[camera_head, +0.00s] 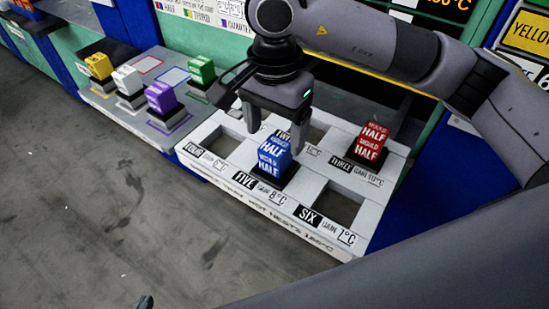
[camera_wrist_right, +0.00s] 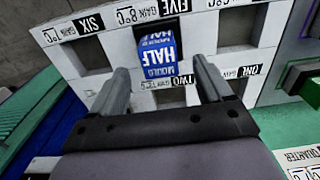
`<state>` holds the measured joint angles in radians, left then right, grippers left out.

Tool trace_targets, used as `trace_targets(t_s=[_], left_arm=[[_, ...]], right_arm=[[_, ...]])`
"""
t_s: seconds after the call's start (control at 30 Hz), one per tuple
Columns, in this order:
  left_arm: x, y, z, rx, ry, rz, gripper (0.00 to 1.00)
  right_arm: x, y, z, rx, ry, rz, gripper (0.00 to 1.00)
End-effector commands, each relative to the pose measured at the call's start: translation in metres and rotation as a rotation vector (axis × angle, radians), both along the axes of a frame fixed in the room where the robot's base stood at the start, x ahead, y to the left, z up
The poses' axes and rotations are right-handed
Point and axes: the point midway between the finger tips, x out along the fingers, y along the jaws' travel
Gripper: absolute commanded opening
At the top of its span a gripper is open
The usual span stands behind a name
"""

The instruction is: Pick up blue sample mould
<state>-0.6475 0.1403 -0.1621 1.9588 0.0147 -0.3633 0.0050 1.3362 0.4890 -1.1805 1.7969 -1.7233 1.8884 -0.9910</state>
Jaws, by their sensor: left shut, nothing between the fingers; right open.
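The blue sample mould (camera_head: 272,158) reads HALF on its faces and stands upright in the nest labelled FIVE. It also shows in the right wrist view (camera_wrist_right: 165,55). My right gripper (camera_head: 276,138) is open just behind and above the mould, fingers pointing down. In the wrist view its fingers (camera_wrist_right: 163,80) lie to either side of the mould's near end, with gaps and no visible contact. My left gripper (camera_head: 145,302) shows only as a small dark tip at the bottom edge of the head view; the rest of it is out of frame.
The white nest plate (camera_head: 215,165) has several empty openings. A red mould (camera_head: 370,142) stands in nest THREE. A grey tray (camera_head: 105,105) to the left holds yellow (camera_head: 99,66), white (camera_head: 127,80), purple (camera_head: 161,98) and green (camera_head: 201,70) moulds. Open floor lies at front left.

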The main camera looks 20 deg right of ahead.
Motion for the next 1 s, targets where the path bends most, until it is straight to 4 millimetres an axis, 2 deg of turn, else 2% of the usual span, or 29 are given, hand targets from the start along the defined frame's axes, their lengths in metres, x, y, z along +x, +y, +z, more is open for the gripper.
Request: trace_targets(t_s=[0.4,0.53,0.73,0.77,0.9,1.0], left_arm=[[-0.002,0.001,0.007,0.006,0.002,-0.001,0.00],[-0.002,0.002,0.008,0.006,0.002,-0.001,0.00],[-0.002,0.002,0.007,0.006,0.002,0.001,0.00],[-0.002,0.002,0.007,0.006,0.002,0.001,0.00],[-0.002,0.002,0.007,0.006,0.002,0.001,0.00],[-0.002,0.002,0.007,0.006,0.002,0.001,0.00]], right_arm=[[0.000,-0.001,-0.055,0.004,0.005,-0.002,0.79],[0.000,-0.001,-0.064,0.004,0.004,0.000,0.79],[0.000,-0.001,-0.064,0.005,0.002,0.000,0.79],[0.000,-0.001,-0.064,0.005,0.003,0.000,0.72],[0.000,-0.001,-0.064,0.005,0.003,-0.001,0.27],[0.000,-0.001,-0.064,0.005,0.003,-0.001,0.00]])
